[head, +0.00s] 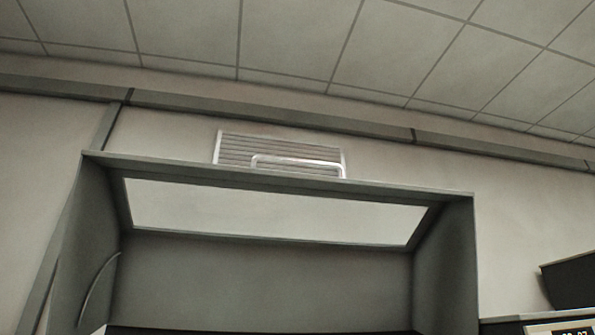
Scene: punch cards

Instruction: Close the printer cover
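A large grey printer cover (447,265) fills the lower middle of the head view. It appears raised, with its hollow inner side facing me. A pale window panel (270,212) spans its upper part. A light metal handle (298,161) shows above its top edge. The cover's lower end and most of the printer body are below the picture, so I cannot see the hinge. A curved thin strip (98,290) shows at the inside left wall. Neither of my grippers is in view.
A slatted vent (232,146) is on the wall behind the cover's top edge. At the lower right are a dark box (572,283) and part of a device with a small display (574,331). Wall and tiled ceiling fill the rest.

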